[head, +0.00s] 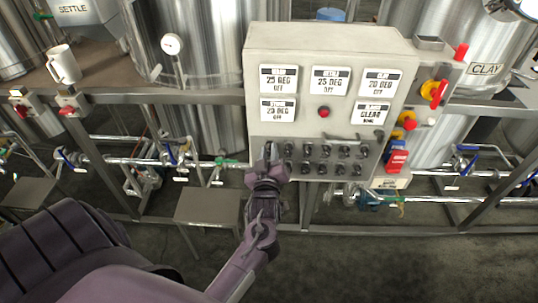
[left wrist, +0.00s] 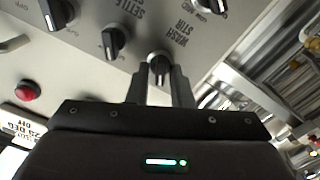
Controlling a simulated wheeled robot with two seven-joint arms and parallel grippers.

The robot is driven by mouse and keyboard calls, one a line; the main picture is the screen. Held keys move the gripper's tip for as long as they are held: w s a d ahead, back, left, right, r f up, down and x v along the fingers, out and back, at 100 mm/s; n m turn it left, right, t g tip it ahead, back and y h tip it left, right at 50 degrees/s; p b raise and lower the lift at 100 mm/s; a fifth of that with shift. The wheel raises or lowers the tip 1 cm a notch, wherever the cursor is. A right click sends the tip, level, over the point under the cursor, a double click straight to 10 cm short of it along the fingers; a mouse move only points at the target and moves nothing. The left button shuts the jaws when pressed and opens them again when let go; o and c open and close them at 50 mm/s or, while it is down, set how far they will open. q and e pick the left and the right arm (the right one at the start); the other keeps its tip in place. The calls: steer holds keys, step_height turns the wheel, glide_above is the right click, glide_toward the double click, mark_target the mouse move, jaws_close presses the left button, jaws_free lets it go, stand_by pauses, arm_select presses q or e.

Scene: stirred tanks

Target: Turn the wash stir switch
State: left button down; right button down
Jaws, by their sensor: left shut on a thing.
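The wash stir switch is a small black knob (left wrist: 158,66) under the "WASH STIR" lettering in the left wrist view. It sits on the grey control panel (head: 322,58) in the head view, where my gripper hides it. My left gripper (head: 268,155) reaches the lower left of the panel. In the left wrist view its two dark fingers (left wrist: 158,88) stand on either side of the knob, closed on it. The knob's white pointer mark is partly visible. My right gripper is in neither view.
A settle stir knob (left wrist: 113,42) is beside the held one, with more black knobs (head: 340,152) across the panel. A red button (head: 323,112) is above them. Steel tanks (head: 205,45) stand behind, and pipes with valves run below.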

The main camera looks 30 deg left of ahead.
arm_select(q)
steer(key=shift+n, duration=0.4)
steer(key=c, duration=1.5)
jaws_free()
steer(key=shift+f, duration=0.1)
